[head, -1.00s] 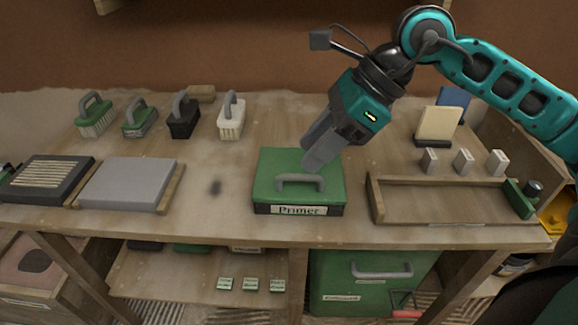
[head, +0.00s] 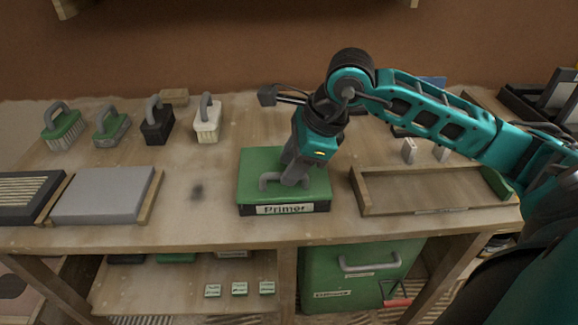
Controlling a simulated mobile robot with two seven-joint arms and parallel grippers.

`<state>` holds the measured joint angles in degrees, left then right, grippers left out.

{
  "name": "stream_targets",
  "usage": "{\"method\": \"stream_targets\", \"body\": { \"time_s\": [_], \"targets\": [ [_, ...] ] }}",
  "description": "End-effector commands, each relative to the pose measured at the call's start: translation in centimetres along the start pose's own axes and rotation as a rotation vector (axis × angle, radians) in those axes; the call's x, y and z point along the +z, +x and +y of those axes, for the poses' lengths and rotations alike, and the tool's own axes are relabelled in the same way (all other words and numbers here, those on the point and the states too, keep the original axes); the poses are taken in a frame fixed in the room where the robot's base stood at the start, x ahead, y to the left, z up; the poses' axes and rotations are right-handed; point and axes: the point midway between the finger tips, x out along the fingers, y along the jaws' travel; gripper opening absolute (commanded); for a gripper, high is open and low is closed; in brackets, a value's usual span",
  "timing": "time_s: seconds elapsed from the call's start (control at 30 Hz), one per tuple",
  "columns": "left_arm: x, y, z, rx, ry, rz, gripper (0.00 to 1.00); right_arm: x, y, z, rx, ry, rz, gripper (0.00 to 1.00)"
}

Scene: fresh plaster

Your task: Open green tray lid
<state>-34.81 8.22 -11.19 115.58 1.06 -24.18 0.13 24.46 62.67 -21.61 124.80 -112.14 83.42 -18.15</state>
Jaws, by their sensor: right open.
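The green tray lid (head: 257,162) lies closed on its dark tray, labelled "Primer", on the bench. A grey handle (head: 266,181) stands on the lid's front part. My right gripper (head: 294,181) points down over the lid at the right part of the handle, with its grey fingers open around or beside it; I cannot tell which. The fingers hide the handle's right end. My left gripper is not in view.
Several handled brushes (head: 207,120) stand at the back left. A grey slab (head: 103,193) lies to the left and an empty wooden tray (head: 420,190) to the right. A green bin (head: 318,270) stands under the bench (head: 190,227).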

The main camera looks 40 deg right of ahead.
Motion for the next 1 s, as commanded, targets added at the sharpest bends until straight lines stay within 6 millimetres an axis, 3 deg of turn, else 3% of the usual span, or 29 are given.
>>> {"method": "stream_targets", "body": {
  "time_s": [0.13,0.43,0.87,1.0],
  "targets": [
    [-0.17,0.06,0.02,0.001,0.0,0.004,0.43,0.02,1.08,0.02,0.0,0.0,-0.001,0.4],
    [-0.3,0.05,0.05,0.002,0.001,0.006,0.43,0.03,1.28,0.02,0.0,-0.001,-0.001,0.4],
    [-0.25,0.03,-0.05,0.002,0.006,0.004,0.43,0.02,1.24,0.01,0.0,0.0,-0.001,0.0],
    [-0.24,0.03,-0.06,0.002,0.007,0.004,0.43,0.02,1.24,0.01,0.0,0.0,-0.001,0.0]
  ]
}}
